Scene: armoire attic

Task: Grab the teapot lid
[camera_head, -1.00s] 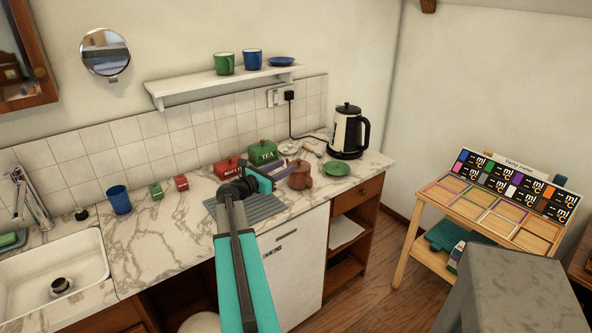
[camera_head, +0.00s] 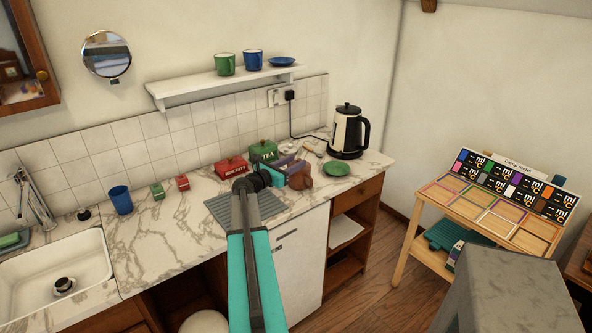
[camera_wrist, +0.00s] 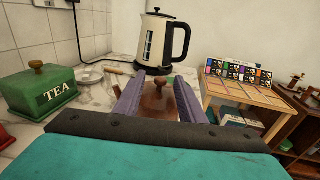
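The brown teapot (camera_head: 303,181) stands on the marble counter, partly hidden by my gripper (camera_head: 289,168) in the head view. In the wrist view the brown teapot lid (camera_wrist: 157,97) with its small knob shows between the two purple fingers of my gripper (camera_wrist: 158,92). The fingers are apart, one on each side of the lid. I cannot tell whether either finger touches it. The lid appears to sit on the teapot, whose body is mostly hidden below my gripper.
A green TEA box (camera_wrist: 40,90) stands to the left, near the red biscuits box (camera_head: 231,167). The black and cream kettle (camera_wrist: 162,40) stands behind the teapot. A green saucer (camera_head: 337,169) lies to its right. A grey ribbed mat (camera_head: 230,210) lies in front.

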